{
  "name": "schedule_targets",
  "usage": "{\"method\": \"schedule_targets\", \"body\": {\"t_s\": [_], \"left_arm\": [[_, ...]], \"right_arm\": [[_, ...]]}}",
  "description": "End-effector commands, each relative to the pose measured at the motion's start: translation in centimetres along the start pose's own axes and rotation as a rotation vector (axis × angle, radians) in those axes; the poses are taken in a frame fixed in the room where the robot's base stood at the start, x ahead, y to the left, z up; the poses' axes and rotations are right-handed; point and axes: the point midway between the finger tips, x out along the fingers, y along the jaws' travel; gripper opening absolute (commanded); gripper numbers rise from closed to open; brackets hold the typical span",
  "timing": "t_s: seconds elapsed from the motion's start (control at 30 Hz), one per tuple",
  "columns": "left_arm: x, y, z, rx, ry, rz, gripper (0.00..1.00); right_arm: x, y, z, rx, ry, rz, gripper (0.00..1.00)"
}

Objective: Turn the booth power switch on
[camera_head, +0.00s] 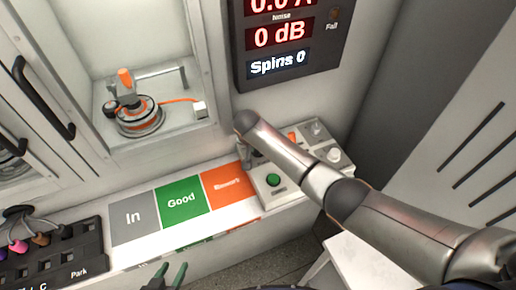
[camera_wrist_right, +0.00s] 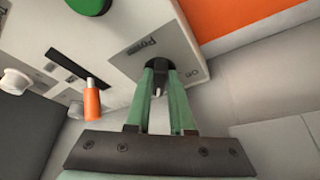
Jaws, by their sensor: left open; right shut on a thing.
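In the head view my right gripper (camera_head: 246,158) is at the left end of the control box (camera_head: 262,192), largely hidden by my arm, and the switch cannot be made out there. My left gripper (camera_head: 168,277) is open and empty at the bottom edge, below the coloured panels.
The box also carries a green button (camera_head: 273,180), an orange lever (camera_head: 292,137) and a pale knob (camera_head: 334,155). A hub motor (camera_head: 138,118) sits in the booth behind. Panels marked In, Good (camera_head: 181,200) and Rework lie left. A display (camera_head: 280,40) hangs above.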

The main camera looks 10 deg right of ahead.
Motion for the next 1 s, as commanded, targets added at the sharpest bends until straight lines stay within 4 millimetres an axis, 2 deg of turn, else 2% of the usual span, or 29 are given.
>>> {"method": "schedule_targets", "body": {"t_s": [0.3,0.83,0.87,1.0], "left_arm": [[0.23,-0.02,0.29,0.0,-0.001,0.0,0.5],[0.24,-0.02,0.31,0.0,-0.001,0.0,0.5],[0.24,-0.02,0.31,0.0,-0.001,0.0,0.5],[0.24,-0.02,0.31,0.0,-0.001,0.0,0.5]], "right_arm": [[0.09,-0.17,0.06,0.11,-0.002,0.047,0.0],[0.04,-0.19,0.0,0.132,-0.001,0.056,0.0],[0.04,-0.19,-0.01,0.132,-0.001,0.056,0.22],[0.04,-0.2,-0.02,0.132,-0.001,0.055,0.38]]}}
